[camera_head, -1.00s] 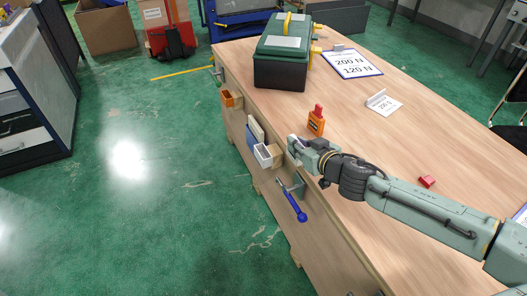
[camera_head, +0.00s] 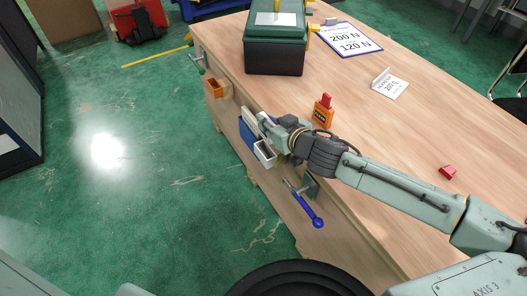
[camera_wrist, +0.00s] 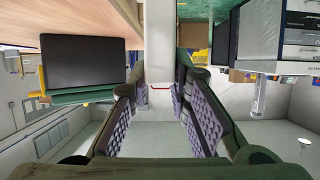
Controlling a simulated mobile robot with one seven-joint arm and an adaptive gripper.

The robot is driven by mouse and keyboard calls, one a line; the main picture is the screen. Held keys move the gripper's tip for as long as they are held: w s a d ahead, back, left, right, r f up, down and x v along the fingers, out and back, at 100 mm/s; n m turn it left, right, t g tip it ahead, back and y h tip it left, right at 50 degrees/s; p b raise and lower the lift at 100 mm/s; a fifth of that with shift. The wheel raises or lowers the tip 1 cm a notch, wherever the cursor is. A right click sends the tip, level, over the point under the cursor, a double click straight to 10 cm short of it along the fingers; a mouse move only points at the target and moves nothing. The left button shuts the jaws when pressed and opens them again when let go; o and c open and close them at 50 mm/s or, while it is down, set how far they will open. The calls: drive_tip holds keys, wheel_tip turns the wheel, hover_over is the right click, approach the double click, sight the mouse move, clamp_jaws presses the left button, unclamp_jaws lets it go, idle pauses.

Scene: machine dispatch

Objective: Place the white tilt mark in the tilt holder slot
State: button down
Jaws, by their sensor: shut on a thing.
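My gripper (camera_head: 268,125) is at the left edge of the wooden workbench, above the holders fixed to the bench side. In the wrist view its two padded fingers (camera_wrist: 183,98) are shut on a white piece, the white tilt mark (camera_wrist: 159,45), which has a thin red line at its near end. In the head view the mark is mostly hidden by the gripper. A small white open box (camera_head: 265,155) and a blue holder (camera_head: 247,134) are on the bench side just below the gripper. I cannot tell which one has the tilt slot.
An orange holder (camera_head: 215,89) is farther along the bench side. A blue-handled clamp (camera_head: 308,209) hangs nearer. On the bench are a green toolbox (camera_head: 275,47), an orange block with a red top (camera_head: 323,111), a white sign (camera_head: 390,83) and a red block (camera_head: 448,171).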

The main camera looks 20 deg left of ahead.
drive_tip(key=shift+a+f, duration=0.1)
drive_tip(key=shift+f, duration=0.1)
wheel_tip(320, 180, down, 10)
drive_tip(key=shift+r+p, duration=0.2)
drive_tip(key=shift+p, duration=0.3)
drive_tip(key=shift+f, duration=0.2)
drive_tip(key=c, duration=1.5)
unclamp_jaws()
